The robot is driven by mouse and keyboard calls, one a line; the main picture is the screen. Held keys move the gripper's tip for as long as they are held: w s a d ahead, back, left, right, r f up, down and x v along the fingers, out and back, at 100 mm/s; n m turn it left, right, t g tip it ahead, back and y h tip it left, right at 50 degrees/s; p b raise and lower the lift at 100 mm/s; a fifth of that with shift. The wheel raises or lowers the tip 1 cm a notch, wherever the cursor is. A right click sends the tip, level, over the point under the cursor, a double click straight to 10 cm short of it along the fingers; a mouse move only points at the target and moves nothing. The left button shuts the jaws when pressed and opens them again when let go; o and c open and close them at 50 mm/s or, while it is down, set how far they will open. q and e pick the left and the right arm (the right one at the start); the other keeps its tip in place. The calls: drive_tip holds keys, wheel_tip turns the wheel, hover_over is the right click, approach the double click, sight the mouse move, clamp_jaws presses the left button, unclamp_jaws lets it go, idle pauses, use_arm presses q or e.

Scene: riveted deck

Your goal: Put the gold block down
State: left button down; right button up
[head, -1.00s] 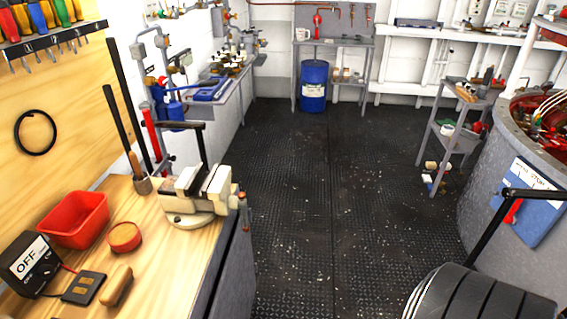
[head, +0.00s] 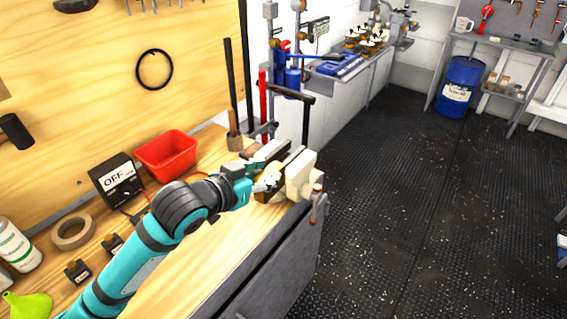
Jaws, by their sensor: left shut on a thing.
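My left arm reaches in from the bottom left over the wooden workbench. Its teal gripper (head: 265,184) is shut on a small gold block (head: 270,192), which is partly hidden by the fingers. The gripper and block are at the cream bench vise (head: 301,173) on the bench's right end, beside its jaws. I cannot tell whether the block touches the vise. My right gripper is out of view.
Dark floor (head: 400,220) is open to the right.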

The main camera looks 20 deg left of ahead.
use_arm(q)
drive_tip(key=w, duration=0.3)
drive_tip(key=shift+a+r+p, duration=0.1)
drive_tip(key=shift+r+p, duration=0.2)
drive_tip(key=w+p, duration=0.1)
drive_tip(key=w, duration=0.3)
drive_tip(key=w+f+p, duration=0.1)
drive_tip(key=w, duration=0.4)
drive_tip(key=w+a+f+p, duration=0.1)
drive_tip(key=w, duration=0.3)
drive_tip(key=shift+w+f, duration=0.2)
drive_tip(key=shift+f, duration=0.05)
wheel_tip(320, 180, down, 2)
drive_tip(key=shift+p, duration=0.35)
drive_tip(key=shift+f, duration=0.45)
drive_tip(key=c, duration=1)
unclamp_jaws()
drive_tip(key=shift+s+f, duration=0.1)
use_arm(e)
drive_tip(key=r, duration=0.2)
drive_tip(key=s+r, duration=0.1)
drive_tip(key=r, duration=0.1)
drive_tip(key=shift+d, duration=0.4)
use_arm(q)
drive_tip(key=shift+o, duration=0.2)
